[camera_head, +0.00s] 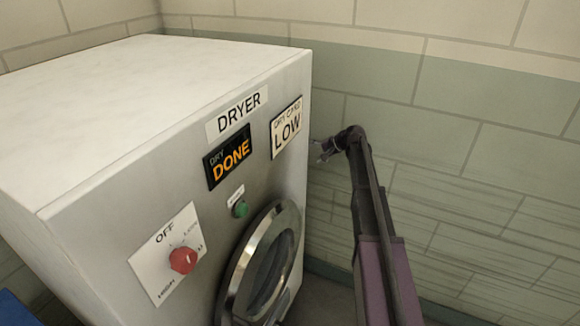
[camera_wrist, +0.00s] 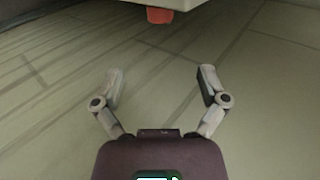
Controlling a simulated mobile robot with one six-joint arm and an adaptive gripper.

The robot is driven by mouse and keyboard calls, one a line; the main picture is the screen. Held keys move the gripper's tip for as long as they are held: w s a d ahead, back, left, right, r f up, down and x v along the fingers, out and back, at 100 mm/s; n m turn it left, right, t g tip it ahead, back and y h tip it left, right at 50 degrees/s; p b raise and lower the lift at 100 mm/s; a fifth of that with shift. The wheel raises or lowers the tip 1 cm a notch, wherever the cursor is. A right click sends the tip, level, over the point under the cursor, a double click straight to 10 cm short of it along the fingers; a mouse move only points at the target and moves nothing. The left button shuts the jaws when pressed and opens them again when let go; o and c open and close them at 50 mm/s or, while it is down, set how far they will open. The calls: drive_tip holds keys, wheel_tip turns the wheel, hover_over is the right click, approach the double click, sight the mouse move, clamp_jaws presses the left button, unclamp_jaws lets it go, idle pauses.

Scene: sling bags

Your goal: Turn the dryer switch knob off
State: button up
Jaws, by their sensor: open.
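The dryer switch knob (camera_head: 183,260) is red and sits on a white plate (camera_head: 152,268) low on the front of the dryer (camera_head: 105,220). The plate reads OFF at the top, LOW at the upper right and HIGH at the bottom. I cannot tell which mark the knob points to. My gripper (camera_head: 320,152) is beyond the dryer's right front edge, well apart from the knob. In the wrist view my gripper (camera_wrist: 160,85) is open and empty. A red piece (camera_wrist: 160,15) shows at the top there under a pale edge; I cannot tell if it is the knob.
A dark display (camera_head: 228,157) reads DRY DONE, and a sign (camera_head: 286,128) reads LOW. A green button (camera_head: 240,209) and a round chrome-rimmed door (camera_head: 238,270) are right of the knob plate. A tiled wall (camera_head: 470,150) stands behind. A blue object (camera_head: 18,308) is at lower left.

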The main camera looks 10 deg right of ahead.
drive_tip(key=shift+w+f, duration=0.1)
drive_tip(key=shift+w, duration=0.15)
drive_tip(key=shift+w+f, duration=0.1)
drive_tip(key=b+x, duration=0.8)
drive_tip(key=x, duration=0.4)
drive_tip(key=shift+f, duration=0.15)
drive_tip(key=shift+w+a+f+b, duration=0.3)
drive_tip(key=shift+w+a+f, duration=0.1)
drive_tip(key=shift+a, duration=0.15)
drive_tip(key=shift+r, duration=0.1)
drive_tip(key=c, duration=1.2)
